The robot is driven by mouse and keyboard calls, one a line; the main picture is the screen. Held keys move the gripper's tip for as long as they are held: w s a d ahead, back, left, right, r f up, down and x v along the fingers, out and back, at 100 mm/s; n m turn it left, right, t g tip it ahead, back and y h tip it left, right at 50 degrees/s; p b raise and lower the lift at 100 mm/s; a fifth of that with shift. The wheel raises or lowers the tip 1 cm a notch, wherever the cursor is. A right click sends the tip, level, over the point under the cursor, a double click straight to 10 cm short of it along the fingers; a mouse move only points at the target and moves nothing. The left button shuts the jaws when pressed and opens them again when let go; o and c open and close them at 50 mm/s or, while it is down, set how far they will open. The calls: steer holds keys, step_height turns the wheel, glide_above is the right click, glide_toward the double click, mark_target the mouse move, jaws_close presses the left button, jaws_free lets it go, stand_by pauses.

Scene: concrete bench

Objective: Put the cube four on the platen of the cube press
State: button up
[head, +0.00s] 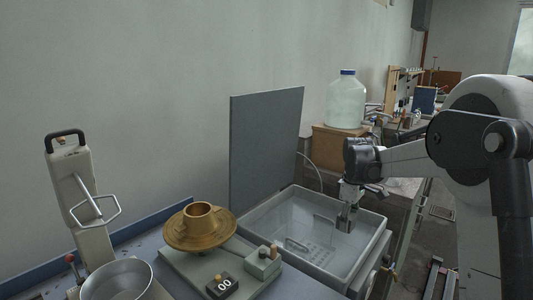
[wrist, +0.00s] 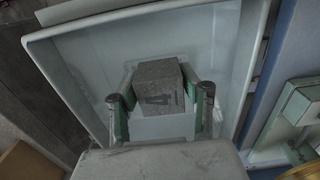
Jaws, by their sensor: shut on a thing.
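The grey cube four (wrist: 158,78), with a dark 4 on its near face, sits between the two green-padded fingers of my gripper (wrist: 163,103) in the wrist view. My gripper is shut on it. In the head view my gripper (head: 347,208) points down at the right part of the open water tank (head: 255,237), with the grey cube (head: 344,224) at its fingertips. I cannot tell whether the cube is clear of the water. I cannot make out the cube press or its platen with certainty in either view.
The tank's grey lid (head: 266,150) stands upright behind it. Left of the tank are a brass flow table (head: 200,232), a small black display (head: 222,286), a metal bowl (head: 117,280) and a white device with a black handle (head: 75,190). A water bottle (head: 345,102) stands behind.

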steer(key=s+d+m, duration=0.1)
steer(key=s+m, duration=0.6)
steer(key=m, duration=0.6)
steer(key=shift+r, duration=0.35)
steer(key=shift+d, duration=0.1)
